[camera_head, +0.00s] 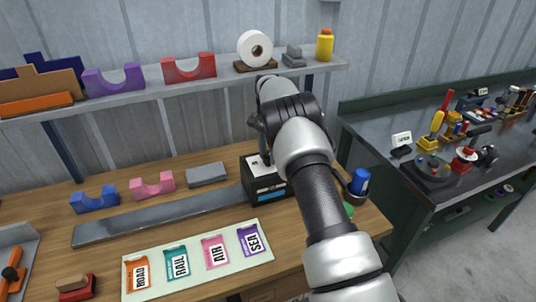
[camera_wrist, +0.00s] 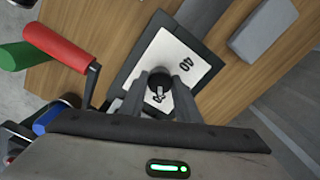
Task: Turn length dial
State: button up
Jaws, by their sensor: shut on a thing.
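The length dial is a small black round knob (camera_wrist: 159,79) on a white plate (camera_wrist: 170,50) with printed numbers, one reading 40. The plate is on top of a dark box (camera_head: 267,189) with a blue front panel, which stands on the wooden bench in the head view. My gripper (camera_wrist: 160,88) is shut on the knob, with one grey finger on each side of it. The fingers cover part of the plate and of a second number. In the head view my arm hides the knob and my fingertips.
A blue cylinder (camera_head: 358,182) is right of my arm. A grey block (camera_head: 206,174) and a long grey bar (camera_head: 160,218) lie left of the box. A shelf (camera_head: 200,83) runs above.

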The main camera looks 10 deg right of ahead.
aim_at(268, 155)
jog(key=n, duration=0.6)
jog(key=shift+n+b, duration=0.3)
jog(key=shift+n, duration=0.1)
jog(key=n, duration=0.6)
jog(key=shift+r, duration=0.1)
jog(key=n, duration=0.9)
jog(key=shift+n, duration=0.3)
jog(key=o, duration=1)
jog(key=shift+o, duration=0.2)
notch_tip(268, 155, up, 17)
jog(key=p, duration=0.2)
jog(key=shift+r, duration=0.15)
